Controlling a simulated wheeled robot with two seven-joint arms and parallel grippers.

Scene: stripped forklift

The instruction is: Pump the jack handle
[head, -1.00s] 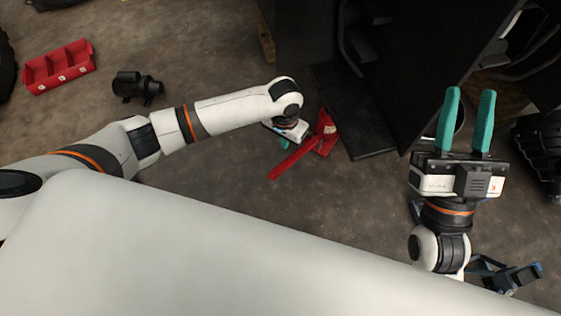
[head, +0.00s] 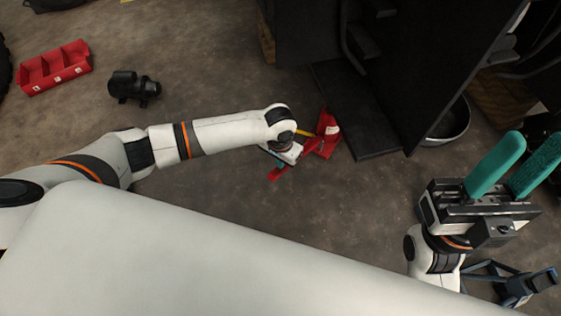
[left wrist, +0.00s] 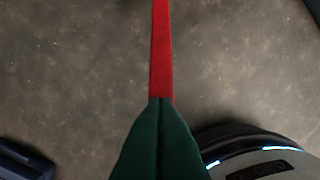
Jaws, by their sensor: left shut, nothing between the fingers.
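The red jack (head: 326,130) stands on the floor beside the dark forklift body. Its red handle (head: 273,174) points to the lower left, partly hidden by my left gripper. In the left wrist view the handle (left wrist: 161,48) runs straight up from the fingertips. My left gripper (head: 279,162) is over the handle; its green fingers (left wrist: 160,101) are shut together with nothing between them. Whether they touch the handle I cannot tell. My right gripper (head: 523,160) is at the right, its teal fingers apart and empty, far from the jack.
The forklift's black step plate (head: 355,112) lies just right of the jack. A red bin (head: 55,68) and a black cylindrical part (head: 134,87) are on the floor at the left. A blue-grey metal stand (head: 510,282) is at the lower right.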

